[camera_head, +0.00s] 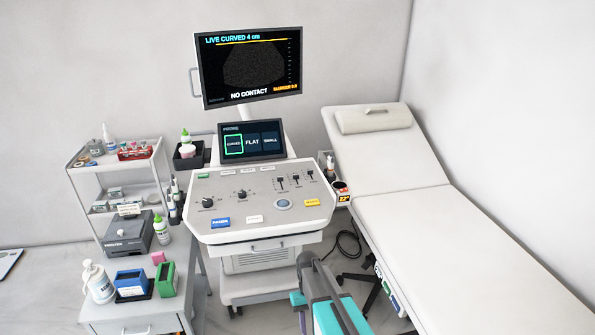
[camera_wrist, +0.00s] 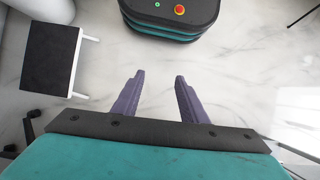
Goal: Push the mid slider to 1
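The mid slider (camera_head: 296,179) is the middle one of three small black sliders on the right part of the ultrasound console panel (camera_head: 240,226) in the head view. Its exact setting is too small to read. The left slider (camera_head: 281,183) and the right slider (camera_head: 311,174) stand on either side of it. My gripper (camera_wrist: 155,85) shows in the wrist view with its two purple fingers apart and nothing between them. It points at the floor, away from the console. In the head view my arm is at the bottom, in front of the console, and the fingers are out of sight.
A monitor (camera_head: 249,65) and a touch screen (camera_head: 252,141) rise behind the panel. An exam bed (camera_head: 450,225) stands close on the right. A side cabinet (camera_head: 135,311) with bottles and boxes and a white cart (camera_head: 85,180) are on the left. A black-topped stool (camera_wrist: 50,57) shows in the wrist view.

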